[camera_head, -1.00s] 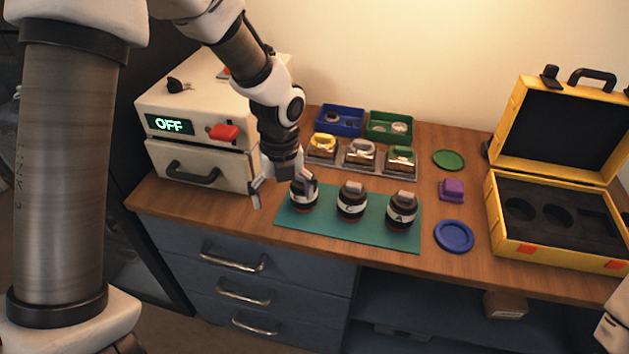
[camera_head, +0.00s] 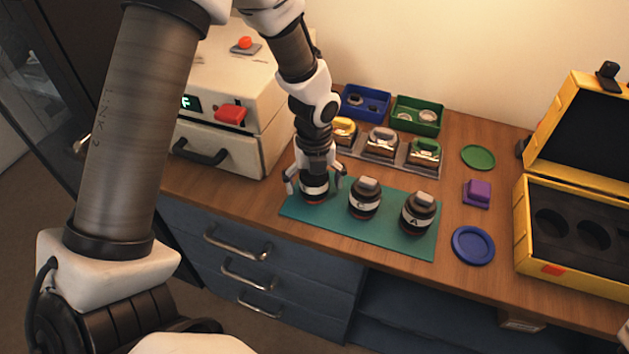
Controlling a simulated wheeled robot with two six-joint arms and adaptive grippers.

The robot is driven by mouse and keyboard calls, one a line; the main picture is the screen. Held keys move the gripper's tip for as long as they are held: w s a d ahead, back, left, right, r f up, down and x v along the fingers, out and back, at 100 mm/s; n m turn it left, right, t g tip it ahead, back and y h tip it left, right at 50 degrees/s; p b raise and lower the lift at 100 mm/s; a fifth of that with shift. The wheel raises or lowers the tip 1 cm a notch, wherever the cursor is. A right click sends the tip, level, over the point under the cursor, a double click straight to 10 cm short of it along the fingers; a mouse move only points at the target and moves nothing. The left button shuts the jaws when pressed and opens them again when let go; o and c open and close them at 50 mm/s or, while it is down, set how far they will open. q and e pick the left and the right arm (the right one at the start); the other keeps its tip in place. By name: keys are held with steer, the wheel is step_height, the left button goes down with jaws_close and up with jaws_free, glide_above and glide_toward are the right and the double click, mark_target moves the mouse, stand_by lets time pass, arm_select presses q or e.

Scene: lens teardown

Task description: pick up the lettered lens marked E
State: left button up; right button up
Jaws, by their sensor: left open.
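Three dark lenses with white label bands stand upright in a row on the teal mat (camera_head: 385,238). The left lens (camera_head: 314,195) is partly covered by my left gripper (camera_head: 315,186), and I cannot read its letter. The middle lens (camera_head: 364,200) has a letter too small to read surely, perhaps C. The right lens (camera_head: 417,215) is marked A. My left gripper points down over the left lens, open, with one finger on each side of it. Whether the fingers touch it I cannot tell.
A cream machine with a drawer (camera_head: 215,150) stands left. Behind the mat are a grey rack (camera_head: 412,165), a blue bin (camera_head: 362,116) and a green bin (camera_head: 432,114). To the right lie a green disc (camera_head: 478,157), a purple block (camera_head: 477,193), a blue dish (camera_head: 473,246) and an open yellow case (camera_head: 585,277).

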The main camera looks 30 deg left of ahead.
arm_select(q)
steer(key=c, duration=1.2)
steer(key=shift+r, duration=0.1)
steer(key=shift+r, duration=0.1)
steer(key=shift+c, duration=0.2)
